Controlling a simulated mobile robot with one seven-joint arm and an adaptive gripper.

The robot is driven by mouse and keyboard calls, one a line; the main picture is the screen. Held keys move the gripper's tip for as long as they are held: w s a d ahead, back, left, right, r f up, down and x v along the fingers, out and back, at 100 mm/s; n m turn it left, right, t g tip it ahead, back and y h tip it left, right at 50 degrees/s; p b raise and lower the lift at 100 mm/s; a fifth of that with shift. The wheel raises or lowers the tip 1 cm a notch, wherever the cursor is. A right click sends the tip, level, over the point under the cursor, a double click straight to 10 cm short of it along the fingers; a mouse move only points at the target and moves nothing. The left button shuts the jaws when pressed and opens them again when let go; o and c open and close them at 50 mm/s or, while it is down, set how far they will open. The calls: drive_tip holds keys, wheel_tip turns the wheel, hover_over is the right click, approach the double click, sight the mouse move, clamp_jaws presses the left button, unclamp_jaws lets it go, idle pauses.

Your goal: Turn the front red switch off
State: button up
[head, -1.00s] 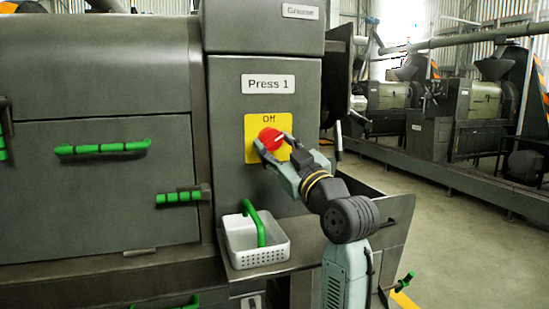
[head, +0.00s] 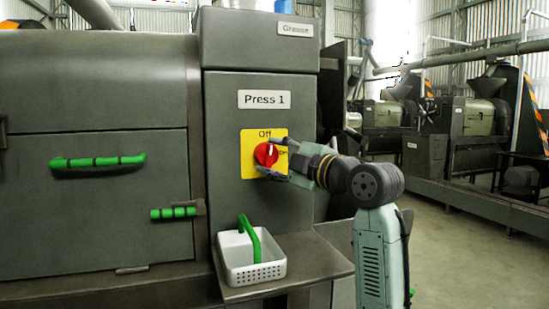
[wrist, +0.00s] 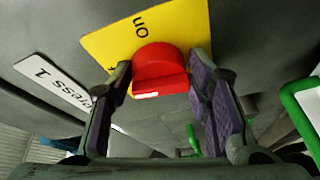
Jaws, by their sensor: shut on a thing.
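The red switch (head: 266,154) is a round knob on a yellow plate (head: 247,140) below the "Press 1" label. My gripper (head: 275,158) is at the switch from the right, one finger above and one below. In the wrist view, the fingers of my gripper (wrist: 160,82) stand on either side of the red switch (wrist: 160,68), shut on it. The exact finger contact is hard to see.
A white perforated basket (head: 255,272) with a green handle stands on a ledge below the switch. Green handles (head: 97,161) stick out from the machine door at the left. Open floor and more machines (head: 460,135) lie to the right.

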drive_tip(key=shift+d+r+n, duration=0.15)
drive_tip(key=shift+r+n, duration=0.2)
drive_tip(key=shift+n, duration=0.25)
drive_tip(key=o, duration=1.1)
drive_tip(key=shift+f, duration=0.15)
drive_tip(key=shift+n, duration=0.3)
drive_tip(key=v, duration=1.2)
drive_tip(key=shift+r, duration=0.35)
